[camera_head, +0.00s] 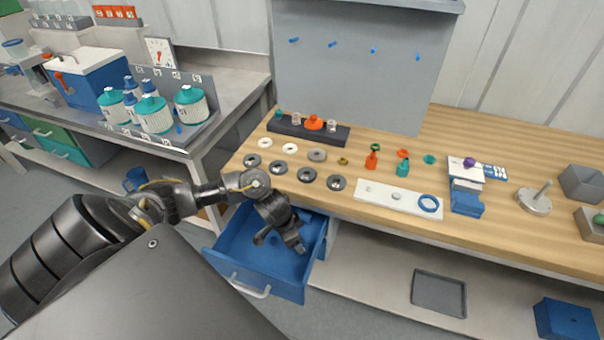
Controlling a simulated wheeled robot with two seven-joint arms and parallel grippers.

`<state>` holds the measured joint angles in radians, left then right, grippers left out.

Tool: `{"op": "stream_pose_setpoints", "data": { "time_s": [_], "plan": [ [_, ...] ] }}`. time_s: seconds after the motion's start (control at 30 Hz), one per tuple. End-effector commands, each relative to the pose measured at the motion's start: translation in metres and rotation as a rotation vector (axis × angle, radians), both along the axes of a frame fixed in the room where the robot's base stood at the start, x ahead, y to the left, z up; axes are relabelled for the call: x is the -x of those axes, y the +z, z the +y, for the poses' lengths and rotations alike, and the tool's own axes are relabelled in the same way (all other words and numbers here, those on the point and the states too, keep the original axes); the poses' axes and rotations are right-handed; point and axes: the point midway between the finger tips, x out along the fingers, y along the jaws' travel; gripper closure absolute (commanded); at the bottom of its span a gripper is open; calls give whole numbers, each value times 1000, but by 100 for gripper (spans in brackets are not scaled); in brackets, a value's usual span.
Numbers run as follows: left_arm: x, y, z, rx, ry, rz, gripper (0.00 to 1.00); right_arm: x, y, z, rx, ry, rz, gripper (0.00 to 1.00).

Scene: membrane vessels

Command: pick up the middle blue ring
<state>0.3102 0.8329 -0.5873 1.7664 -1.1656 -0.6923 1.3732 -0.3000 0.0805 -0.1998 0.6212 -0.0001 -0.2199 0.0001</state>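One blue ring (430,203) lies flat at the right end of a white strip (380,197) near the front edge of the wooden bench. It is the only blue ring I can make out. Two small grey pieces sit on the strip to its left. My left gripper (290,242) points down over the open blue drawer, left of the strip and well apart from the ring. Whether its fingers are open or shut is unclear at this angle. My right gripper is not in view.
The blue drawer (229,245) stands pulled out below the bench edge. Several dark discs (307,174) lie left of the strip. A blue block (467,203) stands close to the ring's right, with a metal post on a round base (534,203) beyond it.

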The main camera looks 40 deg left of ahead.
Motion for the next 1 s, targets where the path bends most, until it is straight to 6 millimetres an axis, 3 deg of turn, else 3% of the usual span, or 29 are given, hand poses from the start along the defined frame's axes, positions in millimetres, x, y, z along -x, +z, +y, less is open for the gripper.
{"op": "stream_pose_setpoints", "data": {
  "time_s": [0.23,0.57,0.87,1.0],
  "plan": [
    [-1,-8,-2,0,1,0,34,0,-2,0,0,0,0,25],
    [-8,-51,-12,0,2,1,34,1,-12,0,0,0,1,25],
    [-10,-53,-12,-1,-1,-1,34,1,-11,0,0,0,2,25],
    [-10,-53,-12,-1,-1,-1,52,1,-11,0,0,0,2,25]
  ]
}}
